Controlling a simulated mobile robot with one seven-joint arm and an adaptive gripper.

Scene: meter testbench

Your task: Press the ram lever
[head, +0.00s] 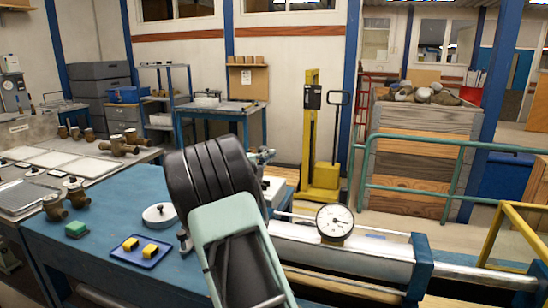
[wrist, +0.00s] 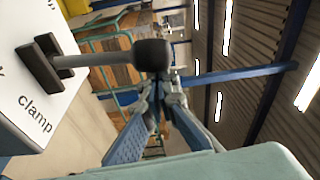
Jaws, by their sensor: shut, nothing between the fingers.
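In the wrist view, a lever with a dark rod and a black knob (wrist: 152,55) sticks out from a slotted dark plate (wrist: 45,64) on a white panel (wrist: 22,98). The word "clamp" is printed beside this lever. Another marking at the left edge is cut off, and I see no readable "ram" label. My gripper (wrist: 165,88) is shut and empty, its fingertips right by the knob. I cannot tell whether they touch it. In the head view, my arm hides most of the panel and the lever.
A dial gauge (head: 335,222) stands on a long grey cylinder (head: 345,253) right of my arm. Brass fittings stand further left.

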